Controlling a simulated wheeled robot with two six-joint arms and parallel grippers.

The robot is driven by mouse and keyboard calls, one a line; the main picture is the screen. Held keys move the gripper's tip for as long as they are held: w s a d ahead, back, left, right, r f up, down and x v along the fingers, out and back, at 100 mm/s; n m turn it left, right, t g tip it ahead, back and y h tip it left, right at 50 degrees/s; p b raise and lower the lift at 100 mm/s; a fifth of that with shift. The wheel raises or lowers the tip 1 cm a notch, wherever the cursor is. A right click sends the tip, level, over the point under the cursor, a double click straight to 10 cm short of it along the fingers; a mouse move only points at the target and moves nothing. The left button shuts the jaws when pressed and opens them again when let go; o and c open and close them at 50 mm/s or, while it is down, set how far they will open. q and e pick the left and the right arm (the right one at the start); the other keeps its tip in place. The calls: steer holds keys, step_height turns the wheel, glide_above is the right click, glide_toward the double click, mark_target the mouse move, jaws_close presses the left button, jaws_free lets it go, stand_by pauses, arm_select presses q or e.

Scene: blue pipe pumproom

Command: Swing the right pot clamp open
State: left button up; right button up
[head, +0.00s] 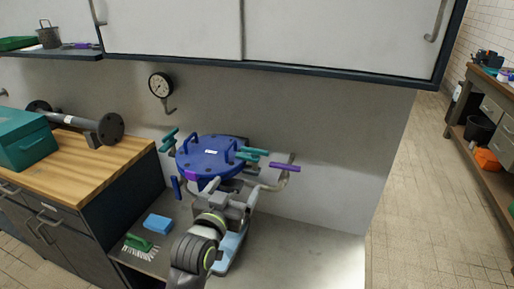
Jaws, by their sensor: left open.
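A blue round pot lid (210,157) with upright handles sits on the pot against the wall, in the middle of the head view. A teal handle (252,152) at the lid's right edge looks like the right pot clamp; whether it is latched is too small to tell. My left gripper (236,191) is open in front of the pot, below the lid's right side. No object shows between its fingers, and contact with the pot cannot be told. My left arm hides much of the pot's lower front. My right gripper is not in view.
A purple lever (284,167) on a pipe stands right of the pot, and a teal lever (168,140) at its left. A gauge (160,85) hangs on the wall. A blue sponge (158,223) and green brush (138,243) lie front left. The counter's right is clear.

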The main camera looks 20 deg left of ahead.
mark_target(254, 151)
arm_select(q)
steer(key=w, duration=0.5)
steer(key=w+r+p, duration=0.1)
steer(key=w, duration=0.5)
steer(key=w+r+p, duration=0.1)
steer(key=w, duration=0.5)
steer(key=shift+d, duration=0.3)
steer(key=c, duration=0.7)
